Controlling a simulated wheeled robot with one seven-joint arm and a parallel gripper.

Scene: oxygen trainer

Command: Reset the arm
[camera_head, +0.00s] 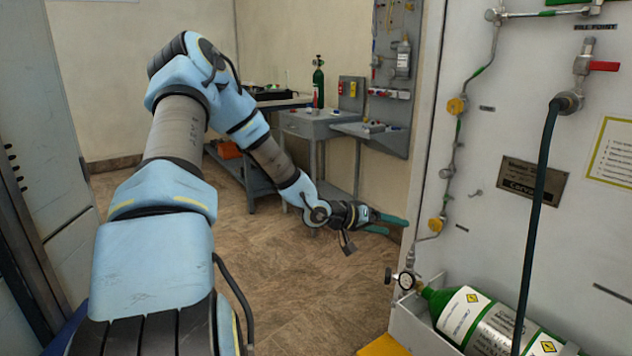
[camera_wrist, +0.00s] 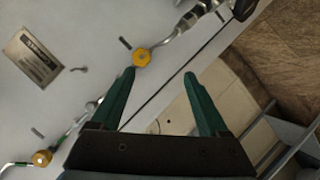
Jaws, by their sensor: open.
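My arm stretches from the lower left of the head view out toward the middle. My gripper (camera_head: 392,226) is at its far end, beside the left edge of the white panel. In the wrist view my gripper (camera_wrist: 162,78) shows two green fingers spread apart with nothing between them. The left fingertip appears close to a yellow round fitting (camera_wrist: 141,57) on the panel (camera_wrist: 85,25); I cannot tell whether it touches.
The white panel (camera_head: 590,225) carries pipes, a red-handled valve (camera_head: 603,66) and a dark hose (camera_head: 535,220). A green and white cylinder (camera_head: 490,322) lies in a tray below. Grey workbenches (camera_head: 312,122) stand behind. The brown floor (camera_head: 270,270) between is clear.

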